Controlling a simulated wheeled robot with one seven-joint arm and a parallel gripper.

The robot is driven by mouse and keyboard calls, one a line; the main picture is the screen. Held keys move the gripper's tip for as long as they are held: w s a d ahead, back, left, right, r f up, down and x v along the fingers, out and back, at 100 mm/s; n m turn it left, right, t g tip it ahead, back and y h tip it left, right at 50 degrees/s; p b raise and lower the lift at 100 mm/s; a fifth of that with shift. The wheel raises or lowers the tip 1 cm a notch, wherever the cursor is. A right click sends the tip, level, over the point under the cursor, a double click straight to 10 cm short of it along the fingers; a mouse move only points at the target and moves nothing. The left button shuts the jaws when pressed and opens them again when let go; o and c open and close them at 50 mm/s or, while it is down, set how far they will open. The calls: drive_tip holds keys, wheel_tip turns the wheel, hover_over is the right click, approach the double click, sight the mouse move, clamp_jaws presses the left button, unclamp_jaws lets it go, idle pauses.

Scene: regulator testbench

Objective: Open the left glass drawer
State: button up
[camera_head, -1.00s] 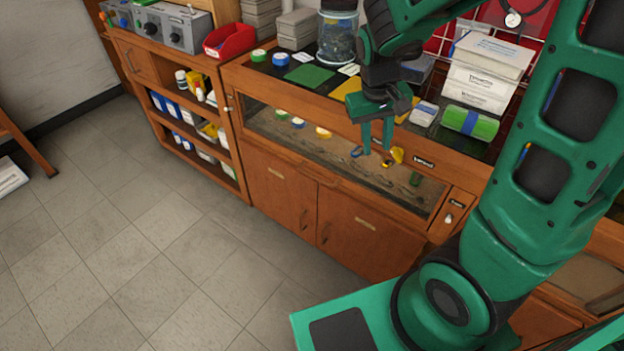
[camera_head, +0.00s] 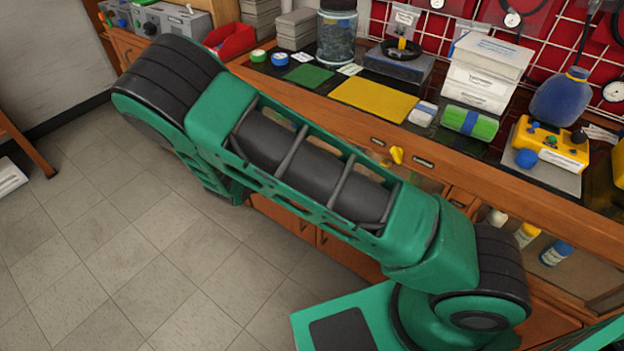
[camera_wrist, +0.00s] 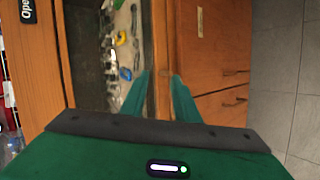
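The left glass drawer, with a wood frame and small parts behind its glass, is mostly hidden by my arm in the head view; a bit of its glass front (camera_head: 428,184) shows at the right. In the wrist view its glass (camera_wrist: 112,50) runs up the left middle, with a wooden lower rail (camera_wrist: 161,35) beside it. My gripper (camera_wrist: 160,82) shows only in the wrist view. Its two green fingers are apart, with the lower rail between them. I cannot tell whether they touch the wood. A yellow knob-like piece (camera_head: 397,154) is at the drawer's upper edge.
Cabinet doors (camera_wrist: 215,70) lie right of the rail in the wrist view, with grey floor (camera_wrist: 278,60) beyond. Open floor (camera_head: 110,230) is at left.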

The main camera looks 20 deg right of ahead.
drive_tip(key=w+a+f+n+t+h, duration=0.2)
drive_tip(key=a+f+n+t, duration=0.2)
drive_tip(key=a+f+t, duration=0.25)
drive_tip(key=x, duration=1)
drive_tip(key=shift+w+d+r, duration=0.15)
drive_tip(key=shift+w+r, duration=0.15)
drive_tip(key=shift+w, duration=0.1)
